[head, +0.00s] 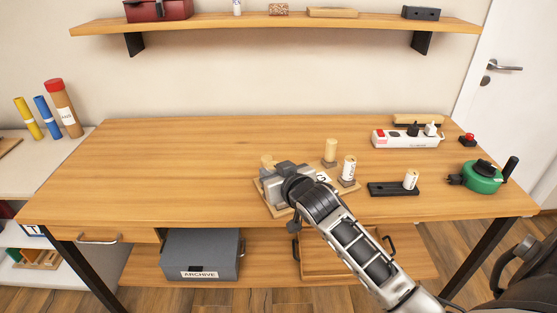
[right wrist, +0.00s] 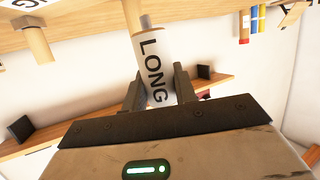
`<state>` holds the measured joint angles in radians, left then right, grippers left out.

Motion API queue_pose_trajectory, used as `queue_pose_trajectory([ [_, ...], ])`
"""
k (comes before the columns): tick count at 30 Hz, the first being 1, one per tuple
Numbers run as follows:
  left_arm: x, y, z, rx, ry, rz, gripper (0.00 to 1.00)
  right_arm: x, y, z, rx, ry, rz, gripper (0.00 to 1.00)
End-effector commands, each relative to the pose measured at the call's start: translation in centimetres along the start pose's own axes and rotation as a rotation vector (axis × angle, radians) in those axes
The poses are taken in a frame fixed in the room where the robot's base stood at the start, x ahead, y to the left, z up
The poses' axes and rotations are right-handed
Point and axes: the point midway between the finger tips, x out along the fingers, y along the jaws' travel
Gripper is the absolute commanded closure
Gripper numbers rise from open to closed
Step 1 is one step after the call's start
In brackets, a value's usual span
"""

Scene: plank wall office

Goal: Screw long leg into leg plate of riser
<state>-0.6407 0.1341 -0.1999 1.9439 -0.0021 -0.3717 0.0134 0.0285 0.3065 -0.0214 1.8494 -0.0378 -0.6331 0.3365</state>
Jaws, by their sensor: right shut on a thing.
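The riser (head: 262,199) is a wooden board lying on the table, partly hidden by my right gripper (head: 284,184). Short posts stand on it: a plain wooden one (head: 330,151) and a white-labelled one (head: 348,169), each on a grey plate. In the right wrist view, my right gripper (right wrist: 157,88) is shut on the long leg (right wrist: 153,62), a white cylinder marked LONG. I cannot tell whether the leg meets a leg plate. My left gripper is not in view.
A black holder (head: 380,189) with a labelled cylinder (head: 411,180) lies right of the riser. A power strip (head: 405,139), red button (head: 467,139) and green reel (head: 481,178) are farther right. The table's left half is clear. A shelf (head: 270,22) hangs above.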

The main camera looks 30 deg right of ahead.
Motion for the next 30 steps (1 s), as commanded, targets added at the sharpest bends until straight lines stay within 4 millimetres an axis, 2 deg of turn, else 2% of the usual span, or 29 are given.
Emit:
queue_pose_trajectory([
  [1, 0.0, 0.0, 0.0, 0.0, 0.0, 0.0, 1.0, 1.1, 1.3, -0.6, 0.009, 0.004, 0.016, 0.94],
  [3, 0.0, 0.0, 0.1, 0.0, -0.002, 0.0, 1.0, 1.9, 2.5, -1.0, 0.024, 0.007, 0.029, 0.94],
  [7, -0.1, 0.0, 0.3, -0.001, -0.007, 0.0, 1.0, 2.6, 3.5, -1.2, 0.037, 0.007, 0.041, 0.94],
  [19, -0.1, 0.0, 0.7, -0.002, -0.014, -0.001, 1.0, 2.6, 3.5, -1.2, 0.039, 0.007, 0.042, 0.94],
  [30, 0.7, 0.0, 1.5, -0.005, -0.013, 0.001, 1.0, 3.3, 3.4, 1.2, 0.039, 0.007, 0.041, 0.94],
])
